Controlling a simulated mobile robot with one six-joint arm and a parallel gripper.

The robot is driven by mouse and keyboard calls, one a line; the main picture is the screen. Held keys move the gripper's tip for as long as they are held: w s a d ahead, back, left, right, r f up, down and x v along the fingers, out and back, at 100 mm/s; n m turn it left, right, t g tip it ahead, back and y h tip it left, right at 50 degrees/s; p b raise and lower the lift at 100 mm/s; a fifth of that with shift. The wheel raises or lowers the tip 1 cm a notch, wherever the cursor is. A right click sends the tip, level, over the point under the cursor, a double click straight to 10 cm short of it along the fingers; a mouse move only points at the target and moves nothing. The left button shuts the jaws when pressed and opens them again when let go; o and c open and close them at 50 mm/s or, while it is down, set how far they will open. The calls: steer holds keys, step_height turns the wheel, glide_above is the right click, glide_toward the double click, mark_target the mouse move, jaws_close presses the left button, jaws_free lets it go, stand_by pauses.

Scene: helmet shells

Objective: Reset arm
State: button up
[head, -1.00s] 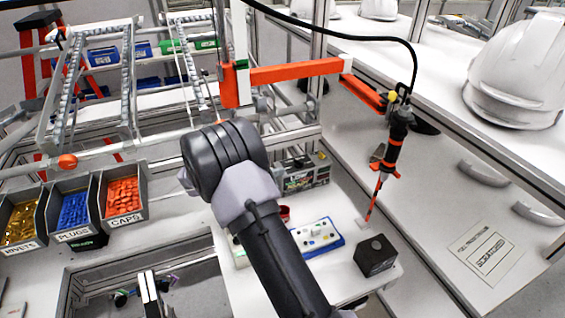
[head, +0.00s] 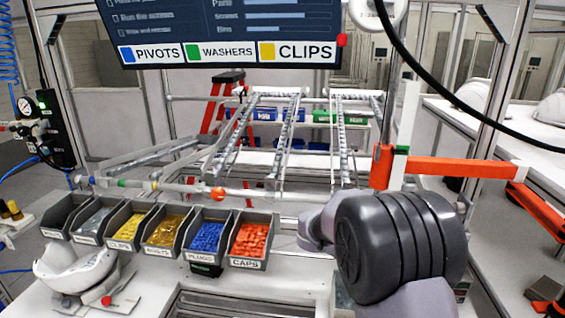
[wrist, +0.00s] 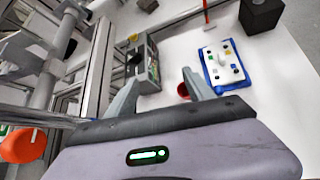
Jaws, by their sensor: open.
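My gripper (wrist: 162,90) shows in the wrist view with its two grey fingers apart and nothing between them. It is above the white worktop. Beyond the fingers, a small red cup (wrist: 184,90) stands near the right finger, and a white board with a blue edge (wrist: 223,66) lies further right. In the head view my dark grey arm joint fills the lower right, and the gripper itself is not visible there.
A row of bins stands on the bench in the head view, among them blue plugs (head: 207,237) and orange caps (head: 250,240). A white helmet shell (head: 75,268) sits at lower left. An orange beam (head: 455,168) extends right of my arm. A black block (wrist: 261,14) stands on the worktop.

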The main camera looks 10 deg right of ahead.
steer(key=s+a+f+m+t+y+b, duration=0.1)
steer(key=s+a+m+t+y+b, duration=0.1)
steer(key=s+a+m+y+b, duration=0.3)
steer(key=s+a+f+m+t+y+b, duration=0.2)
steer(key=s+a+m+y+b, duration=0.4)
steer(key=s+a+m, duration=0.8)
steer(key=s+a+t+y, duration=0.1)
steer(key=s+a, duration=0.2)
steer(key=s, duration=0.4)
steer(key=shift+s+y, duration=0.2)
steer(key=shift+y, duration=0.2)
steer(key=shift+d, duration=0.15)
